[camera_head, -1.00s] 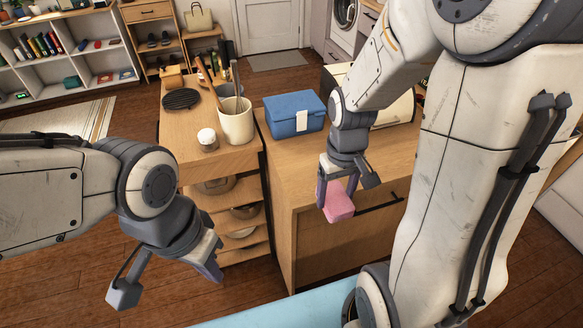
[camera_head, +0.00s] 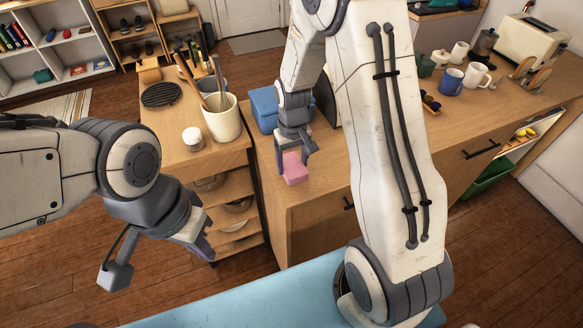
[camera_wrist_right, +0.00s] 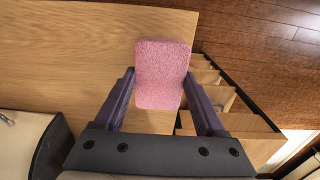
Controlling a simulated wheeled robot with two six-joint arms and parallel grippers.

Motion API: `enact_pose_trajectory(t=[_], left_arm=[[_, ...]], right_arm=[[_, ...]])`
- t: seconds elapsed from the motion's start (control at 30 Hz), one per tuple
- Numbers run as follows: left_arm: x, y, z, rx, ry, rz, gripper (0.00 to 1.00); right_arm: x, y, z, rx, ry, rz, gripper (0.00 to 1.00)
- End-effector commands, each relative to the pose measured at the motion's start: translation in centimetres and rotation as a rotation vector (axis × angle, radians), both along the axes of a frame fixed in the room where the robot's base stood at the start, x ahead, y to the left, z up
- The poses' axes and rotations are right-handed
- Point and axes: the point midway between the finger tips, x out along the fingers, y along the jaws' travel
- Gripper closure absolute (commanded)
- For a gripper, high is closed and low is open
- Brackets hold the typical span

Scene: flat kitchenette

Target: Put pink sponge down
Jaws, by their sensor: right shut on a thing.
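The pink sponge (camera_head: 294,170) is between the fingers of my right gripper (camera_head: 294,160), just over the left front part of the wooden counter (camera_head: 330,185). In the right wrist view the sponge (camera_wrist_right: 162,72) sits between the two purple fingers of that gripper (camera_wrist_right: 162,92), with wood on its left and the counter's edge close by. I cannot tell whether the sponge touches the counter. My left gripper (camera_head: 160,262) is open and empty, low at the left, away from the sponge.
A blue box (camera_head: 264,108) stands behind the sponge, partly hidden by my right arm. A utensil crock (camera_head: 222,120) and a white-lidded jar (camera_head: 192,138) stand on the left unit. Mugs (camera_head: 450,80) and a toaster (camera_head: 525,45) are further right. Bare counter lies right of my arm.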

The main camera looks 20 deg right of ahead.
Motion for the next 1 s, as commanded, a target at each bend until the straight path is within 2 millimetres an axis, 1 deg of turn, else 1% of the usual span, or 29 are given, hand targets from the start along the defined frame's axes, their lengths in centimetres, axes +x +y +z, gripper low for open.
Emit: enact_pose_trajectory(t=[0.07, 0.17, 0.3, 0.4, 0.5, 0.7, 0.87, 0.9, 0.93, 1.0], left_arm=[[0.0, 0.0, 0.2, 0.000, 0.000, 0.000, 1.00], [0.0, 0.0, 0.4, 0.000, 0.000, 0.000, 1.00], [0.0, 0.0, 1.1, 0.000, 0.000, 0.000, 1.00], [0.0, 0.0, 1.4, 0.000, 0.000, 0.001, 1.00], [0.0, 0.0, 1.4, 0.000, 0.000, 0.001, 1.00], [0.0, 0.0, 1.3, 0.000, 0.000, 0.001, 1.00], [0.0, 0.0, 1.0, 0.000, 0.000, 0.001, 1.00], [0.0, 0.0, 1.1, 0.000, 0.000, 0.001, 1.00], [0.0, 0.0, 1.1, 0.000, 0.000, 0.001, 1.00], [0.0, 0.0, 1.1, 0.000, 0.000, 0.001, 1.00]], right_arm=[[0.5, 0.1, -0.3, 0.000, 0.001, 0.000, 0.79], [0.6, 0.1, -0.9, 0.000, 0.003, -0.002, 0.79], [0.5, 0.0, -2.9, 0.000, 0.006, -0.003, 0.79], [0.5, 0.0, -4.0, 0.000, 0.005, -0.003, 0.79], [0.6, 0.0, -4.5, 0.000, 0.000, -0.003, 0.79], [0.6, -0.1, -4.5, 0.000, -0.001, -0.003, 0.79], [0.6, -0.1, -5.0, 0.000, 0.000, -0.003, 0.79], [0.6, -0.1, -4.8, 0.000, 0.000, -0.003, 0.12], [0.6, -0.1, -4.8, 0.000, 0.000, -0.003, 0.01], [0.6, -0.1, -4.8, 0.000, 0.000, -0.003, 0.00]])
